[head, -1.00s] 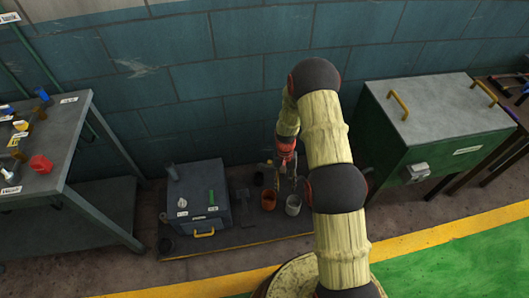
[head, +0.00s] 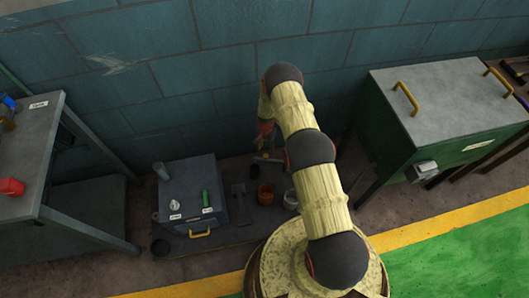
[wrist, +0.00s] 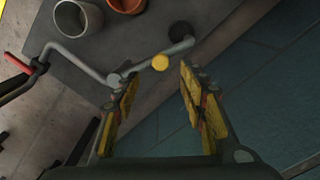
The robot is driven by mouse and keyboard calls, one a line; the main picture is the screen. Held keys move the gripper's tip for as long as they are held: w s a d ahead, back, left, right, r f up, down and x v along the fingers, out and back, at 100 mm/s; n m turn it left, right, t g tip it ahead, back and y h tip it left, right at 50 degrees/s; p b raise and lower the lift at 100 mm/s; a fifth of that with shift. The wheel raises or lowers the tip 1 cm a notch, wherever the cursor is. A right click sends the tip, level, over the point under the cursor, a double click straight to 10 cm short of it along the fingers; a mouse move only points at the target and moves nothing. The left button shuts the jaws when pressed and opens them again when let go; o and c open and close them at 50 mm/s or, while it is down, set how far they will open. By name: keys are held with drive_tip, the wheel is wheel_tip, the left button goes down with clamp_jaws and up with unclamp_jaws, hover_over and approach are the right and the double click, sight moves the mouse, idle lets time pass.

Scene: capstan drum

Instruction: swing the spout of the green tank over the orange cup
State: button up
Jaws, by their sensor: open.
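My gripper (wrist: 158,82) is open, its yellow-padded fingers on either side of a gap. A grey bent spout pipe (wrist: 82,57) runs across the wrist view from a red-handled fitting at left. Its elbow lies near the left fingertip, and a yellow knob (wrist: 160,62) shows ahead of the gap. I cannot tell whether the fingers touch the pipe. The orange cup (wrist: 125,4) is at the top edge of the wrist view; in the head view it (head: 266,194) stands on the floor mat.
A grey cup (wrist: 77,17) and a black cup (wrist: 180,32) flank the orange one. A grey box (head: 190,200) with a yellow handle stands left of the cups. A grey table (head: 35,150) is at far left. The blue block wall (head: 180,70) is close behind.

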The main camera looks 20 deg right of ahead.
sight(266, 155)
drive_tip(key=shift+w+f+b, duration=0.1)
drive_tip(key=shift+f+b, duration=1.5)
drive_tip(key=shift+f, duration=2.35)
drive_tip(key=shift+c, duration=0.7)
clamp_jaws()
